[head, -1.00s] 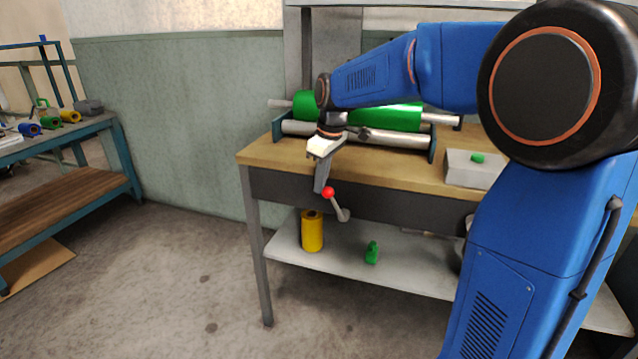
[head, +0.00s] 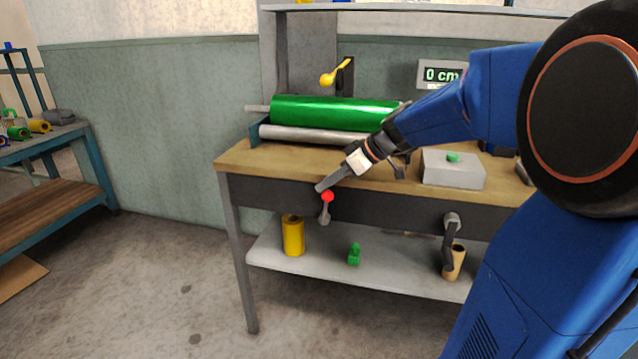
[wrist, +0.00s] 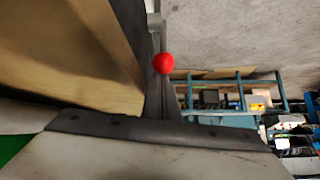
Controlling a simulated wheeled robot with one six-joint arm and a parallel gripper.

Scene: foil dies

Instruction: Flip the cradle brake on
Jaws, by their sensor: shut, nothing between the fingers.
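A short grey lever with a red knob (head: 327,197) is on the dark front of the bench. I see no label, so I cannot confirm that it is the cradle brake. It stands nearly upright, knob on top. The knob also shows in the wrist view (wrist: 163,64). My gripper (head: 321,186) is shut and empty, its tip just above and left of the knob. In the wrist view my gripper (wrist: 162,100) points toward the knob; I cannot tell whether they touch. The green roll (head: 330,112) lies on the cradle's grey roller (head: 300,133).
A yellow-handled lever (head: 335,74) is behind the roll. A grey box (head: 453,172) with a green button sits right on the bench top (head: 240,158). A dark crank (head: 449,240) hangs on the bench front. The lower shelf (head: 325,269) holds a yellow roll (head: 293,236).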

